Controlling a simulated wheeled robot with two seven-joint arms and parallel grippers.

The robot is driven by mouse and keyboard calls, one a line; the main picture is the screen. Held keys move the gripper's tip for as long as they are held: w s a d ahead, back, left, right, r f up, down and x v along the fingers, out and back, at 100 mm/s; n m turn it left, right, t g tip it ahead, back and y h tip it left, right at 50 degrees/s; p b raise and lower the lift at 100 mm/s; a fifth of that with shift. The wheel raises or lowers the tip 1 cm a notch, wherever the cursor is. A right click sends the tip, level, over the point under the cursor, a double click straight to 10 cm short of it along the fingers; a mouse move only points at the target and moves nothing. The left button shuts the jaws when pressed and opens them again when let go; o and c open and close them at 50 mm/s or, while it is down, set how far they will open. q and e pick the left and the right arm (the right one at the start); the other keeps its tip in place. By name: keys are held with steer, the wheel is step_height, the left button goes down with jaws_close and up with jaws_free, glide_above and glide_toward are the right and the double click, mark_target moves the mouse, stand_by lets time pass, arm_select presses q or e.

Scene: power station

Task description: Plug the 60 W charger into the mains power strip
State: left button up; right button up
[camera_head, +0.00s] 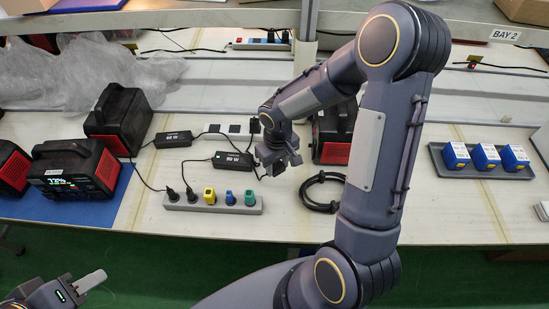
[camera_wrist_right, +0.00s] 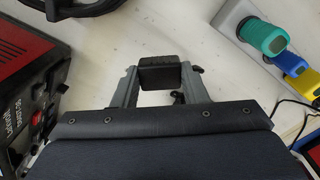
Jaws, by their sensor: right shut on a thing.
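The power strip (camera_head: 213,203) lies near the table's front edge, with two black plugs at its left, then yellow, blue and green plugs. Its grey end also shows in the right wrist view (camera_wrist_right: 228,22). A black charger (camera_head: 173,139), whose label seems to read 60 W, lies behind it. A second charger (camera_head: 233,159), seemingly labelled 90 W, lies nearer the strip. My right gripper (camera_head: 275,167) is right of the second charger. In the wrist view it is shut on a black block (camera_wrist_right: 160,75), perhaps a plug. My left gripper (camera_head: 88,284) is at lower left, its opening unclear.
Black-and-red power stations (camera_head: 75,170) stand at the left, and another (camera_head: 333,137) is behind my right arm. A coiled black cable (camera_head: 322,190) lies right of the gripper. A grey tray (camera_head: 480,172) holds blue-and-white boxes.

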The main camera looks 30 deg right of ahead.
steer(key=b, duration=0.3)
glide_above(277, 182)
step_height(277, 182, down, 4)
steer(key=shift+f, duration=0.2)
steer(key=shift+f+b, duration=0.8)
steer(key=shift+f, duration=0.1)
steer(key=o, duration=1)
step_height(277, 182, up, 8)
steer(key=shift+f, duration=0.25)
steer(key=shift+r, duration=0.2)
steer(key=shift+r, duration=0.1)
